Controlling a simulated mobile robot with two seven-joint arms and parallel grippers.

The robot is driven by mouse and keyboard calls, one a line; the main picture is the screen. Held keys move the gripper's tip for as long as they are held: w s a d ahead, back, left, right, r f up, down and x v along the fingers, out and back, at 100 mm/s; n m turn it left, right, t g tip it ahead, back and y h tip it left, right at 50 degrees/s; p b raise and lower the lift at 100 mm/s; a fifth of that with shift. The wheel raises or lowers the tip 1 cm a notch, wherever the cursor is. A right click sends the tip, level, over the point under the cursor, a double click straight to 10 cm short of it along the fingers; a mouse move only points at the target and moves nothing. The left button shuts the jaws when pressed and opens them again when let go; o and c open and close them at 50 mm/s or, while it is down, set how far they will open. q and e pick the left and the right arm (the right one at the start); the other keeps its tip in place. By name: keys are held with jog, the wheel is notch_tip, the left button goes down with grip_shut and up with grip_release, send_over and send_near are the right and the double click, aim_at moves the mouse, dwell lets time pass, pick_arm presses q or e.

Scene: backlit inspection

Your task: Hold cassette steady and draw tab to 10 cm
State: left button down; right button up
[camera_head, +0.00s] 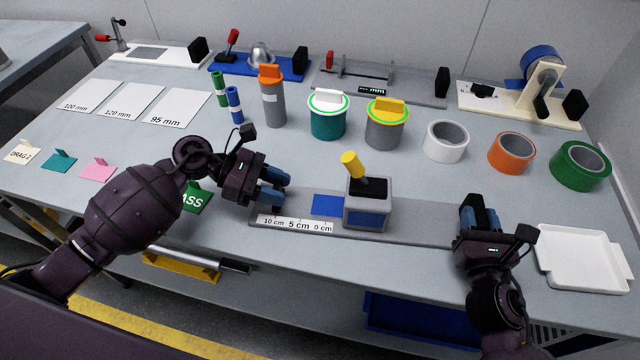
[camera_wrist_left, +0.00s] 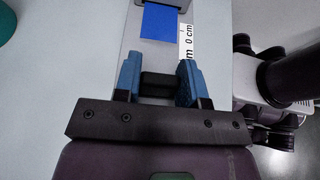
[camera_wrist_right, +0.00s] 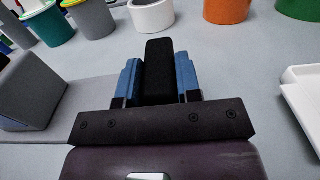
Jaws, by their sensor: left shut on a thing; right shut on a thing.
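The cassette is a long grey base (camera_head: 425,222) with a grey box (camera_head: 367,211) bearing a black lever with a yellow knob (camera_head: 352,164). A blue strip (camera_head: 326,205) lies left of the box, above a white ruler (camera_head: 296,225) marked 0, 5 and 10 cm. My left gripper (camera_head: 272,190) is shut on a dark bar (camera_wrist_left: 158,84) at the base's left end; whether the bar joins the strip cannot be told, as grey shows between them. My right gripper (camera_head: 480,215) is shut on a black upright grip (camera_wrist_right: 158,70) at the base's right end.
A white tray (camera_head: 580,259) stands close right of my right gripper. Tape rolls (camera_head: 512,152), lidded canisters (camera_head: 327,122) and an orange-topped cylinder (camera_head: 272,100) stand behind. A green card (camera_head: 196,198) lies by my left arm. Fixtures (camera_head: 380,85) line the back.

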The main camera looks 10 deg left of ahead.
pick_arm(q)
jog(key=shift+f, duration=0.15)
pick_arm(e)
jog(key=shift+s+f, duration=0.1)
jog(key=shift+f, duration=0.3)
pick_arm(q)
jog(key=c, duration=0.7)
grip_release()
jog(key=v, duration=1.2)
pick_arm(e)
jog(key=o, duration=1)
jog(key=shift+r, duration=0.1)
jog(key=shift+o, duration=0.5)
jog(key=shift+r, duration=0.15)
